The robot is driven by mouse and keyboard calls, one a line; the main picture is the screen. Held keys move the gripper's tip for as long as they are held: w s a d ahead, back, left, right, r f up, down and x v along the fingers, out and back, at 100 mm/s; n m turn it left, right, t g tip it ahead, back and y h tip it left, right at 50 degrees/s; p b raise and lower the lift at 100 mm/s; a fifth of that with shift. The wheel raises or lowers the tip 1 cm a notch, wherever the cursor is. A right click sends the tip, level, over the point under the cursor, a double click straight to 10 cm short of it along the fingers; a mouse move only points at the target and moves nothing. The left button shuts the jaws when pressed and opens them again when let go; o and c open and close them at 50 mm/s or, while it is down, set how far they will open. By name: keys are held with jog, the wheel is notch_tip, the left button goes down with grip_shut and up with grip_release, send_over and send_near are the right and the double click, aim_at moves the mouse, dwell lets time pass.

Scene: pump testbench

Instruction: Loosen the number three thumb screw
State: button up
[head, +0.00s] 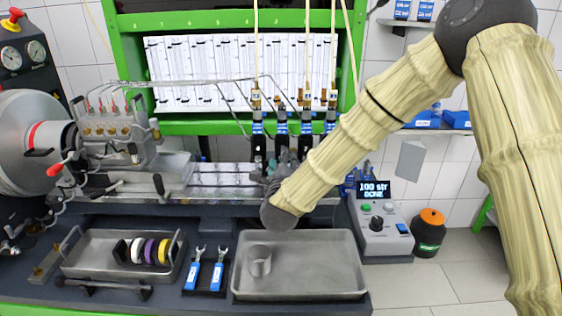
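My gripper (283,163) is at the injector row in the middle of the bench, pointing away from the camera. My own wrist covers most of it, so I cannot see whether its fingers are open or touching anything. Several black injectors with blue labels (258,127) stand upright in a row above and behind it, with pale lines rising from them. I cannot make out a number three thumb screw. The lower ends of the injectors and part of the metal rail (215,180) are hidden behind my gripper and wrist.
A mostly empty metal tray (335,262) holding a metal cup (260,261) is in front. Left are two blue-handled wrenches (218,268) and a tray of coloured rings (95,262). A control box (382,222) reading "100 str DONE" and a black canister (429,232) stand right.

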jog(key=shift+a, duration=0.1)
grip_shut()
jog(key=shift+f+n, duration=0.1)
jog(key=shift+n, duration=0.2)
jog(key=n+b, duration=0.2)
jog(key=n, duration=0.1)
jog(key=shift+f+b, duration=0.1)
jog(key=shift+b, duration=0.25)
jog(key=n+b, duration=0.2)
jog(key=n, duration=0.8)
jog(key=shift+n+b, duration=0.3)
jog(key=shift+b, duration=0.1)
jog(key=n, duration=0.3)
jog(key=shift+n+y, duration=0.3)
jog(key=n, duration=0.6)
jog(key=shift+r+n, duration=0.2)
jog(key=shift+n, duration=0.1)
